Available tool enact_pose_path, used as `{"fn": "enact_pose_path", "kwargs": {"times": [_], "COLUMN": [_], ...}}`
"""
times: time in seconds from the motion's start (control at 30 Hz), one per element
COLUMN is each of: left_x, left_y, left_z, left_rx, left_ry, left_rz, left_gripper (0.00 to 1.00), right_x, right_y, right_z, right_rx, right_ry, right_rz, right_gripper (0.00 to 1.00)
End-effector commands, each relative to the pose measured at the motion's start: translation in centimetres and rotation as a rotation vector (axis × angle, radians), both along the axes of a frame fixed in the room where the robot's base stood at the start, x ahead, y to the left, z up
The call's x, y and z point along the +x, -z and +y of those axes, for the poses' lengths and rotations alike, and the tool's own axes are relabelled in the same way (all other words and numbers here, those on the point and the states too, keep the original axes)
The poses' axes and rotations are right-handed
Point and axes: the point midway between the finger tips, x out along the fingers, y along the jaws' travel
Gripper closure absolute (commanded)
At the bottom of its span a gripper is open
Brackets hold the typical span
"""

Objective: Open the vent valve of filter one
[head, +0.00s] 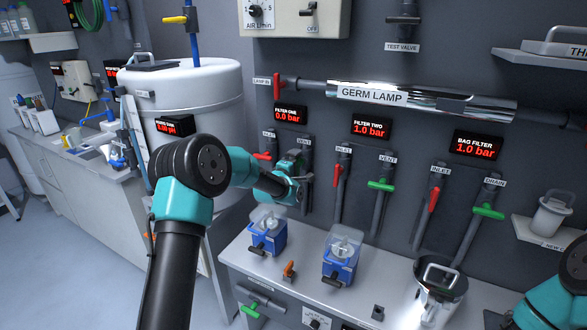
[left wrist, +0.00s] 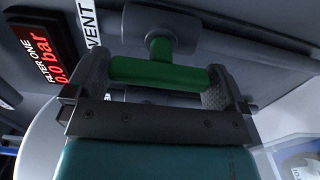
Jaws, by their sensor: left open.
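My left gripper (left wrist: 160,84) is open, with one finger near each end of the handle. I cannot tell whether the fingers touch it. In the head view, my left gripper (head: 302,170) is at the filter one vent pipe and hides most of the valve. The filter one display (head: 290,114) reads 0.0 bar. My right gripper is out of view.
The filter one inlet's red handle (head: 262,156) is just left of my gripper. The filter two inlet's red handle (head: 337,176) and green vent handle (head: 381,186) are to the right. Two blue pumps (head: 341,262) stand on the bench below. The germ lamp (head: 420,98) crosses above.

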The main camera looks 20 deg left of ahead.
Motion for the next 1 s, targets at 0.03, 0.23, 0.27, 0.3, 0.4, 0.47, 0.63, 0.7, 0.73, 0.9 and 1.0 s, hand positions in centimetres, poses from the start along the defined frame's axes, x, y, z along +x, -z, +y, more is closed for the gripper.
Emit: {"fn": "enact_pose_path", "kwargs": {"times": [0.03, 0.23, 0.27, 0.3, 0.4, 0.47, 0.63, 0.7, 0.73, 0.9, 1.0], "left_x": [-0.1, -1.1, -1.4, -1.9, -3.3, -4.2, -7.2, -8.4, -8.9, -12.0, -13.9], "left_y": [0.0, -0.1, -0.1, -0.1, -0.1, -0.1, -0.1, -0.1, -0.1, 0.0, 0.0], "left_z": [0.0, 0.2, 0.2, 0.3, 0.5, 0.6, 1.0, 1.1, 1.2, 1.6, 1.9], "left_rx": [0.0, 0.0, 0.0, 0.0, 0.0, 0.0, 0.001, 0.001, 0.001, 0.0, 0.0], "left_ry": [0.0, 0.0, 0.0, 0.0, 0.0, 0.0, 0.0, 0.0, 0.0, -0.001, -0.001], "left_rz": [0.0, 0.0, 0.0, 0.001, 0.001, 0.0, 0.001, 0.0, 0.001, 0.002, 0.001], "left_gripper": [0.0, 0.0, 0.0, 0.0, 0.0, 0.0, 0.0, 0.0, 0.0, 0.0, 0.0], "right_x": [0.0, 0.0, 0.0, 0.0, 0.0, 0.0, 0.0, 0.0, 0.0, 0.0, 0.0], "right_y": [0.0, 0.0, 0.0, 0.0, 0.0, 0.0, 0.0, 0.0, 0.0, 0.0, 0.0], "right_z": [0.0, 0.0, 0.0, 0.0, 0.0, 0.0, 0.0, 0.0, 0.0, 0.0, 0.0], "right_rx": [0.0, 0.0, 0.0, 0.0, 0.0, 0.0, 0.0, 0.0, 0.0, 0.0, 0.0], "right_ry": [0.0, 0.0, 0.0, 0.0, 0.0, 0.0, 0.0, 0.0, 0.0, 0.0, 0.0], "right_rz": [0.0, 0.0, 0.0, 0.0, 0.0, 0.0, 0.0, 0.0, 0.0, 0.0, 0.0], "right_gripper": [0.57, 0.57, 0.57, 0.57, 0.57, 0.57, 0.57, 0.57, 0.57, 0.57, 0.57]}}
